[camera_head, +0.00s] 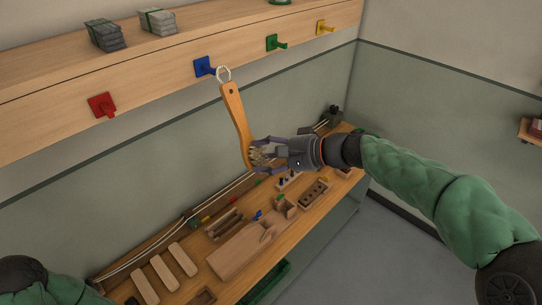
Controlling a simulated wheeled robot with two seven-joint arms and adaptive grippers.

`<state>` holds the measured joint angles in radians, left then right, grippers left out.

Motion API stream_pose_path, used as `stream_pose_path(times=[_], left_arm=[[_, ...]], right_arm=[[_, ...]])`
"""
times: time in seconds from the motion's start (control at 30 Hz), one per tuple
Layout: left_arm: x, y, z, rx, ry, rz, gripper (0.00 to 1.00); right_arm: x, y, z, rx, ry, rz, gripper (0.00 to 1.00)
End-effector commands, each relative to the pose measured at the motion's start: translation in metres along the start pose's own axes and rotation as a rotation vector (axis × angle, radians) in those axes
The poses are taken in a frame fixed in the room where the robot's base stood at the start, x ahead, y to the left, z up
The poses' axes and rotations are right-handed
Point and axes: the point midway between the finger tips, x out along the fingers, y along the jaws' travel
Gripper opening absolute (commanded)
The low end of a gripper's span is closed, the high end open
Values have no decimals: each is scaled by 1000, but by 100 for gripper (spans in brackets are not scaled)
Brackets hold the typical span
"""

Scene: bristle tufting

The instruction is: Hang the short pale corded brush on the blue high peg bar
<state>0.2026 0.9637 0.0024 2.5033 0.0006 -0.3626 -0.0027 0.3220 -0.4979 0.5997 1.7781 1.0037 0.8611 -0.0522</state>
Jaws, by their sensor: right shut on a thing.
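The pale brush (236,113) has a wooden handle and a white cord loop (223,74) at its top end. My right gripper (267,154) is shut on the bristle end of the brush and holds it roughly upright, slightly tilted, with the handle up. The blue peg (205,67) sticks out of the wooden bar (150,80) on the wall. The cord loop appears just right of the blue peg's tip; I cannot tell whether it touches or goes around it. My left gripper is out of view; only part of my left arm shows at the lower left.
A red peg (102,105) is left of the blue one; a green peg (276,43) and a yellow peg (325,28) are to its right. Grey bundles (105,35) lie on the shelf above. The workbench (240,262) below holds wooden blocks and several small parts.

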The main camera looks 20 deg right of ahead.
Motion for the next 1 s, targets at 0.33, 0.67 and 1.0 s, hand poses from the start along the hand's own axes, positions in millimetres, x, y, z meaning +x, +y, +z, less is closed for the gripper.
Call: stream_pose_path(times=[0.33, 0.67, 1.0], left_arm=[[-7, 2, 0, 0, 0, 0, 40], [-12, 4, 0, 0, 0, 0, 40], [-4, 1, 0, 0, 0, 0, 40]], right_arm=[[18, -8, -7, -1, -1, -1, 25], [36, -14, -14, -1, -1, 0, 25], [46, -12, -18, -1, 0, 0, 25]])
